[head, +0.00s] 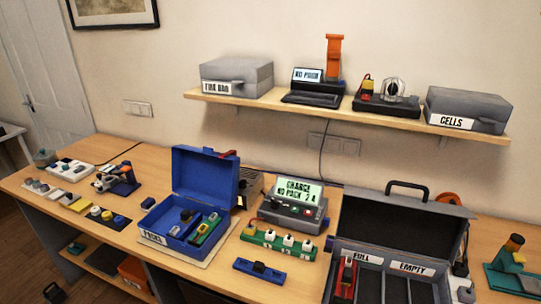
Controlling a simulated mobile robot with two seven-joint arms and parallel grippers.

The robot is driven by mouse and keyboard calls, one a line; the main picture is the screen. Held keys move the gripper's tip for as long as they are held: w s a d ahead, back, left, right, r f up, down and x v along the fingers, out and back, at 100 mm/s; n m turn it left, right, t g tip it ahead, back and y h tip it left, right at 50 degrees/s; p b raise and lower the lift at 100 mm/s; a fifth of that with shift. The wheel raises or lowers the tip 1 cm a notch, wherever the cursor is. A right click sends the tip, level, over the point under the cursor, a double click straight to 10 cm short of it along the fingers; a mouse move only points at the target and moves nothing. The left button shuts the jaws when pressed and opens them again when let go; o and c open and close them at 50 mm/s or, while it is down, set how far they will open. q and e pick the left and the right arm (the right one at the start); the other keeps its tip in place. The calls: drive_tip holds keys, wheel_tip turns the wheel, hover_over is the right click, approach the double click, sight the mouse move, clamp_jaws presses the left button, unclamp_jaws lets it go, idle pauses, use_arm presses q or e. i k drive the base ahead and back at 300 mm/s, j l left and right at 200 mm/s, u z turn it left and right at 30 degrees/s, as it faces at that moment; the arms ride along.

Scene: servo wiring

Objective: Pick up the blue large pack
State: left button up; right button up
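A long flat blue piece (259,272) with a dark raised block in its middle lies on the bench in front of the green strip; I cannot tell for sure whether it is the blue large pack. The open blue case (160,231) stands to its left and holds several small items, among them a green and yellow one (206,229) and dark and blue ones too small to tell apart. Neither of my grippers shows in the head view.
A charger (294,204) reading "CHARGE NO PACK" stands behind the green strip (279,243). An open grey case (397,262) marked FULL and EMPTY is at right. The shelf (340,116) holds grey boxes and devices. Small parts crowd the bench's left end.

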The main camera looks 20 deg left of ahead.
sight(181, 230)
drive_tip(key=u, duration=1.3)
